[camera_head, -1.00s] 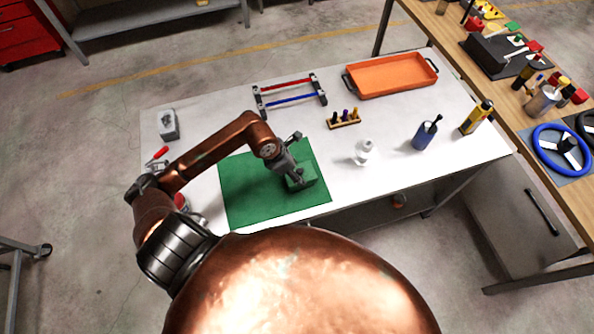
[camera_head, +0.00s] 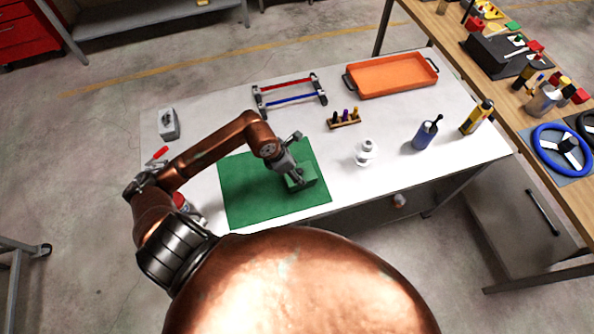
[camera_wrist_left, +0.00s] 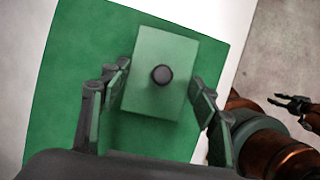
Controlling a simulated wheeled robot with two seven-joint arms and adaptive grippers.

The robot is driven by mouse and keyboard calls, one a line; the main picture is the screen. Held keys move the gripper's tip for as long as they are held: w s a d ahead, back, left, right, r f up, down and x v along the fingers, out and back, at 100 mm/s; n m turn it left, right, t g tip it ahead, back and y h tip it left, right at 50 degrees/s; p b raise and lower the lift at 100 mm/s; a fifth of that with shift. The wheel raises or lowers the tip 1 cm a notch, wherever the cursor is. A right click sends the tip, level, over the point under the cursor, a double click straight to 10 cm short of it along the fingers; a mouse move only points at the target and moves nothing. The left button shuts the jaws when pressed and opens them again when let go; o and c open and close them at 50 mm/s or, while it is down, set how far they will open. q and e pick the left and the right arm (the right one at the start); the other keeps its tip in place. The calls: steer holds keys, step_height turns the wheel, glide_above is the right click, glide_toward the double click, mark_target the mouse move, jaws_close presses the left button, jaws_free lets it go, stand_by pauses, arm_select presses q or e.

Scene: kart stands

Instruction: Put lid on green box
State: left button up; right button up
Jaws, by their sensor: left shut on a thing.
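The green box (camera_head: 308,175) stands on the green mat (camera_head: 250,203) near the table's front edge. My left gripper (camera_head: 296,180) is down at the box. In the left wrist view, the green lid (camera_wrist_left: 150,93) with its round dark knob fills the space between the fingers of my left gripper (camera_wrist_left: 160,95), one finger at each side. The gripper is shut on the lid. The lid covers the view below it, so I cannot tell whether it rests on the box.
A clear white bottle (camera_head: 365,152), a blue bottle (camera_head: 425,135) and a yellow bottle (camera_head: 476,118) stand right of the mat. An orange tray (camera_head: 392,76), a rack with red and blue bars (camera_head: 290,98) and a small wooden holder (camera_head: 344,123) are behind.

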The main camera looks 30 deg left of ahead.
arm_select(q)
steer(key=o, duration=1.1)
steer(key=o, duration=0.5)
steer(key=shift+r, duration=0.15)
steer(key=shift+r+p, duration=1.95)
steer(key=shift+r, duration=1.45)
steer(key=shift+c, duration=0.4)
